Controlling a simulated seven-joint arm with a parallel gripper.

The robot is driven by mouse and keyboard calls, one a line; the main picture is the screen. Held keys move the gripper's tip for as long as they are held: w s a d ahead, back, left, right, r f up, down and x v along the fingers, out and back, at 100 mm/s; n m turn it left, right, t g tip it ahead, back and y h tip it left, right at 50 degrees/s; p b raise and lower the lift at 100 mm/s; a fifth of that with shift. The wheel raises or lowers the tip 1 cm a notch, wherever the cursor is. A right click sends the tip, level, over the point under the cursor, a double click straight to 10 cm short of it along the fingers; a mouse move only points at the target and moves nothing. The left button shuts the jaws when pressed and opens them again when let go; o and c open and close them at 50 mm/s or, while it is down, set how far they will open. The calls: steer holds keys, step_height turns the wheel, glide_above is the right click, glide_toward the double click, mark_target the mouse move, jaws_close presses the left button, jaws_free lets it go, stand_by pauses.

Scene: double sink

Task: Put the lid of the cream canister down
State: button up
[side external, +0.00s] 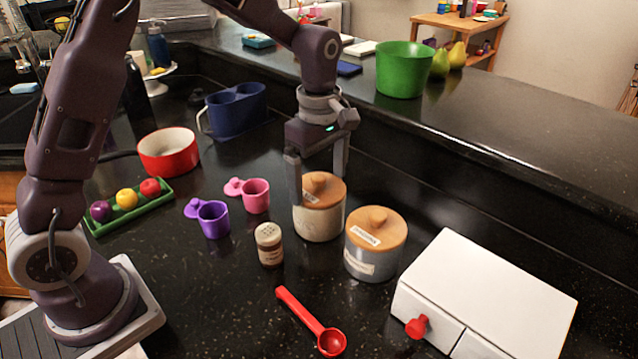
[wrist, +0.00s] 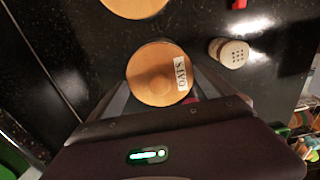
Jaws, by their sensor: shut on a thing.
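The cream canister (side external: 320,224) stands upright on the dark counter, left of the grey canister. Its round wooden lid (side external: 321,183) has a knob on top and sits level at the canister's mouth. I cannot tell whether a thin gap separates them. My gripper (side external: 317,187) points down from above and is shut on the lid, one finger on each side of it. In the wrist view the lid (wrist: 158,74) shows from above with its "OATS" label and hides the canister body.
The grey canister (side external: 369,262) with its own wooden lid stands close to the right. A shaker (side external: 269,244) is in front on the left. Pink (side external: 256,196) and purple (side external: 213,219) cups lie left, a red scoop (side external: 312,322) in front, a white drawer box (side external: 490,290) at right.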

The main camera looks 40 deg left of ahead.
steer(key=r, duration=0.8)
steer(key=shift+w+r, duration=0.25)
steer(key=shift+r, duration=0.15)
steer(key=w+f+n, duration=0.7)
steer(key=w+n, duration=0.1)
steer(key=w, duration=0.2)
steer(key=n, duration=0.1)
glide_toward(352, 197)
step_height(352, 197, down, 6)
steer(key=shift+s+r, duration=0.1)
steer(key=shift+r, duration=0.15)
steer(key=shift+f, duration=0.45)
